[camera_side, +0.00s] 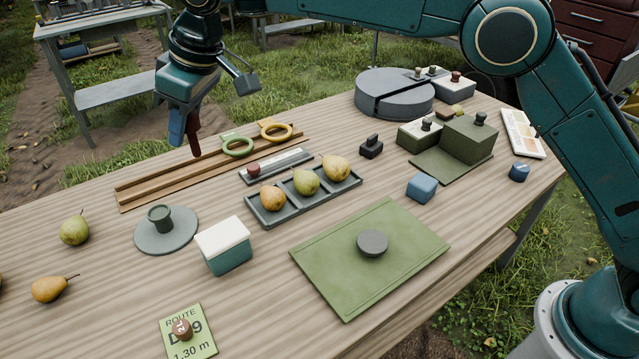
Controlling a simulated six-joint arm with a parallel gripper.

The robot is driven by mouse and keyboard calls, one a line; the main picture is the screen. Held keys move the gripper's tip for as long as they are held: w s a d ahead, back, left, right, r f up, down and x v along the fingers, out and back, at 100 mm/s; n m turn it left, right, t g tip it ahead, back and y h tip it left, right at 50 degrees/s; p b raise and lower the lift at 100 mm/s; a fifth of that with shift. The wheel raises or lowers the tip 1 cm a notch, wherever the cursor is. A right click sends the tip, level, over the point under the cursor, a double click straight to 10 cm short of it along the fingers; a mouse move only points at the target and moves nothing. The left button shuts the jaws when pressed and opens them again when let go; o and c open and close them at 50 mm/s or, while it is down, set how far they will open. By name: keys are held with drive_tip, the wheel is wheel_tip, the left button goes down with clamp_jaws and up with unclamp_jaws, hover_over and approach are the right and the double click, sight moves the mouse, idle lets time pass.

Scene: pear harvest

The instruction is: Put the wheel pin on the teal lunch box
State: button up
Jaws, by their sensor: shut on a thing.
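The teal lunch box (229,258) stands on the table left of centre, upright, with a flat white lid on top. Nothing lies on its lid. My gripper (185,128) is above the table's far left edge, pointing down, well above and behind the lunch box. It is shut on a dark red, narrow, pin-like thing (194,137), which appears to be the wheel pin. The pin hangs downward, clear of the table. Its upper part is hidden by the gripper, and its wheel cannot be made out.
A tray of pears (290,214) and wooden rails (140,191) lie behind. A green mat with a dark puck (372,243) is to the right. A route card (200,343) lies in front.

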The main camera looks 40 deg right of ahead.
drive_tip(key=shift+w+r, duration=0.15)
drive_tip(key=shift+w, duration=0.1)
hover_over(218, 234)
wheel_tip(218, 234, down, 20)
drive_tip(key=shift+f, duration=0.1)
idle(1.1)
drive_tip(key=o, duration=1)
drive_tip(key=shift+f, duration=0.1)
drive_tip(key=shift+r, duration=0.2)
drive_tip(key=v, duration=1.2)
